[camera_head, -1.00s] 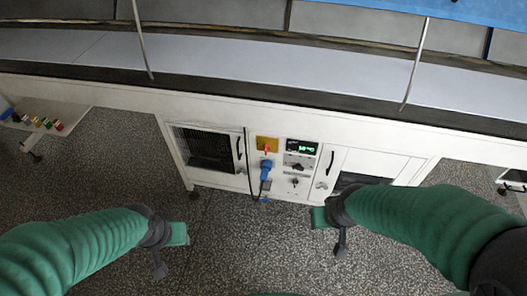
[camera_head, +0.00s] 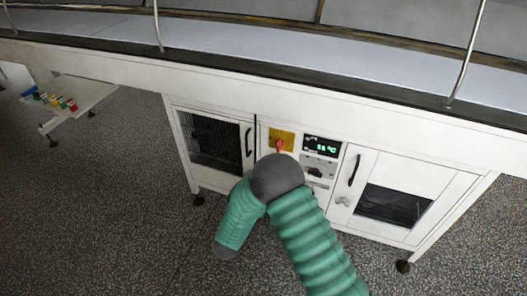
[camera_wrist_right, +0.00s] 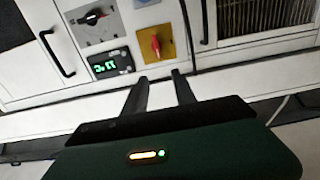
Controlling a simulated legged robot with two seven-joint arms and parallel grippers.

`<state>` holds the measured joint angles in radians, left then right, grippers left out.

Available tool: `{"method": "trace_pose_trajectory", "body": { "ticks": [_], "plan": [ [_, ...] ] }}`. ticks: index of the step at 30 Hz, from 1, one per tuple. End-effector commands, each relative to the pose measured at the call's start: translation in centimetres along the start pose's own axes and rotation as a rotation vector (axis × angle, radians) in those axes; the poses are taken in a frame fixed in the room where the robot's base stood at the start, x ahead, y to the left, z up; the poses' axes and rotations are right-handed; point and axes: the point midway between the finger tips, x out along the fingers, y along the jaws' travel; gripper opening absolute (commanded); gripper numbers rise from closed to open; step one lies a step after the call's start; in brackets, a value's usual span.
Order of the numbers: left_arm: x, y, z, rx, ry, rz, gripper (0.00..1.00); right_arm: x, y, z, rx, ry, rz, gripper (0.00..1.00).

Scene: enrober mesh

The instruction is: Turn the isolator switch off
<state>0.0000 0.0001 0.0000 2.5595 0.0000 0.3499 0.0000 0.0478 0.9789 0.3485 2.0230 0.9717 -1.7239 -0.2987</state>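The isolator switch is a red handle (camera_head: 280,146) on a yellow plate (camera_head: 289,136) on the white cabinet front, just above my bent arm in the head view. In the right wrist view, where the panel looks upside down, the red handle (camera_wrist_right: 155,44) stands out from the yellow plate (camera_wrist_right: 167,37). My right gripper (camera_wrist_right: 160,76) points at the plate with its two dark fingers apart and nothing between them. A gap seems to remain between the fingertips and the handle. The head view does not show the right gripper's fingers. My left gripper is out of view.
A green display (camera_head: 322,145) and a black rotary knob (camera_wrist_right: 92,18) sit beside the switch. Cabinet doors with black handles flank the panel (camera_head: 355,168). A conveyor rail (camera_head: 157,25) runs above. A small side table (camera_head: 88,97) with coloured items stands at left.

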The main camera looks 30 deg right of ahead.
Motion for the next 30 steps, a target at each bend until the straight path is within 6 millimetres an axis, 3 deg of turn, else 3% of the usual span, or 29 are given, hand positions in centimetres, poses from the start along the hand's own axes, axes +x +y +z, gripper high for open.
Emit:
{"method": "trace_pose_trajectory", "body": {
  "ticks": [12,18,22,30],
  "plan": [
    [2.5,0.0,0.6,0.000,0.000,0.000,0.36,10.7,0.3,0.2,0.004,0.001,0.003,0.33],
    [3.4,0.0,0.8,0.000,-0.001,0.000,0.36,14.6,0.1,0.2,0.004,0.000,0.000,0.33],
    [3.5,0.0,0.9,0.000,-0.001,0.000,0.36,15.6,0.1,0.0,0.002,-0.001,-0.002,0.33],
    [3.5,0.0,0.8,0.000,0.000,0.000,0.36,15.8,0.0,-0.1,0.002,-0.001,-0.004,0.31]
  ]
}}
